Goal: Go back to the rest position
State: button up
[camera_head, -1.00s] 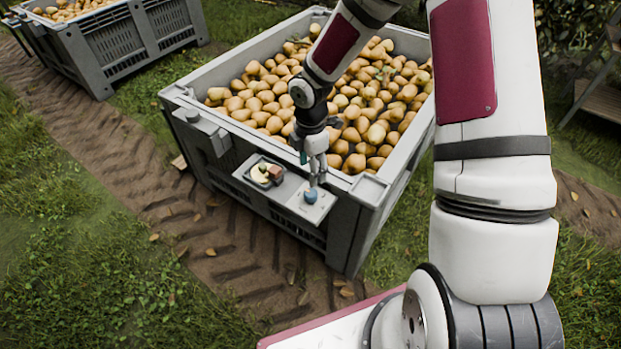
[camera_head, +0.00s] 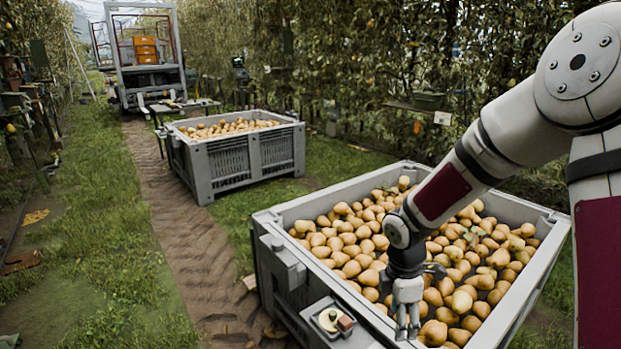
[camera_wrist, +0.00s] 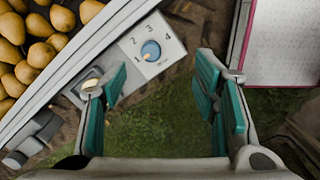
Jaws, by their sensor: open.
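My gripper (camera_head: 407,330) hangs pointing down at the near edge of the closest pear bin (camera_head: 275,222), with nothing between its fingers. In the wrist view my gripper (camera_wrist: 163,92) has its two green-padded fingers wide apart over grass and soil. A blue knob (camera_wrist: 151,50) on a pale plate numbered 1 to 4 lies beyond the fingers, apart from them. Its white mark seems to point toward the 1. The knob does not show in the head view. My arm is bent, reaching across the bin from the right.
A small tray (camera_head: 318,330) with a cream round piece and a brown block sits on the bin's side shelf. Pears (camera_head: 350,235) fill the bin. A second pear bin (camera_head: 208,165) and a wheeled platform (camera_head: 146,55) stand farther back. Open grass (camera_head: 100,250) lies left.

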jog(key=s+d+r+m+h, duration=0.1)
jog(key=s+r+m, duration=0.4)
jog(key=s+r, duration=0.3)
jog(key=s+d+r+m+h, duration=0.1)
jog(key=s+r+m, duration=0.45)
jog(key=r, duration=0.55)
jog(key=s+a+r+m+t+y, duration=0.15)
jog(key=s+m, duration=0.25)
jog(key=s, duration=0.5)
jog(key=s+a+r+m+y, duration=0.2)
jog(key=s+a+m, duration=0.1)
jog(key=s, duration=0.5)
notch_tip(320, 180, up, 15)
jog(key=d+t+p, duration=0.1)
jog(key=t+p, duration=0.1)
jog(key=p, duration=1)
jog(key=shift+f+t+p, duration=0.2)
jog(key=shift+t+p, duration=0.15)
jog(key=shift+p, duration=0.05)
